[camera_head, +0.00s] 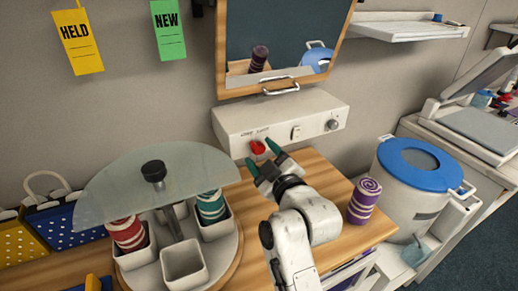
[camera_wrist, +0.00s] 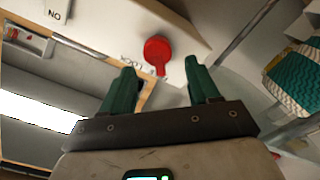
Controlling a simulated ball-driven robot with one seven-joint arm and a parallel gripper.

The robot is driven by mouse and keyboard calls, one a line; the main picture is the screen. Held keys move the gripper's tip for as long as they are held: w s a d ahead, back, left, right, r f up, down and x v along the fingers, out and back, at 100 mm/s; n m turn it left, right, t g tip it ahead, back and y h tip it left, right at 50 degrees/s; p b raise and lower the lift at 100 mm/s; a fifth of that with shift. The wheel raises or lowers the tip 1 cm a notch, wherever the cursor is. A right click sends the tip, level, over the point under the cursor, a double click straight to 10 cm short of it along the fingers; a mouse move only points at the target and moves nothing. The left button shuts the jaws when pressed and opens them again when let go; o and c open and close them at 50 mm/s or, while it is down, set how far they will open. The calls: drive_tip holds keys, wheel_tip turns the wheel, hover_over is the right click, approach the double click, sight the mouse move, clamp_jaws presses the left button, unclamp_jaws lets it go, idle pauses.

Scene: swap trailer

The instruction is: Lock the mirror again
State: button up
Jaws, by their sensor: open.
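The mirror (camera_head: 280,35), in a wooden frame with a metal handle (camera_head: 281,87), hangs on the wall above a white control box (camera_head: 283,117). A red knob (camera_head: 257,147) sits on the left of the box's front face. It also shows in the wrist view as a red paddle (camera_wrist: 157,49) beside partly hidden lettering. My gripper (camera_head: 262,157) is open, its green fingers pointing at the box. In the wrist view the knob lies just beyond the gap between my fingertips (camera_wrist: 160,70). Whether either finger touches it I cannot tell.
A round carousel (camera_head: 182,262) with cups of striped rolls and a glassy lid (camera_head: 150,180) stands left of my arm. A purple striped roll (camera_head: 364,203) stands on the wooden counter (camera_head: 335,190) to the right, near a blue-lidded bin (camera_head: 416,158). Paper tags hang upper left.

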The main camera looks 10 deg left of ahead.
drive_tip(key=shift+x, duration=1.05)
drive_tip(key=shift+c, duration=0.3)
drive_tip(key=c, duration=1)
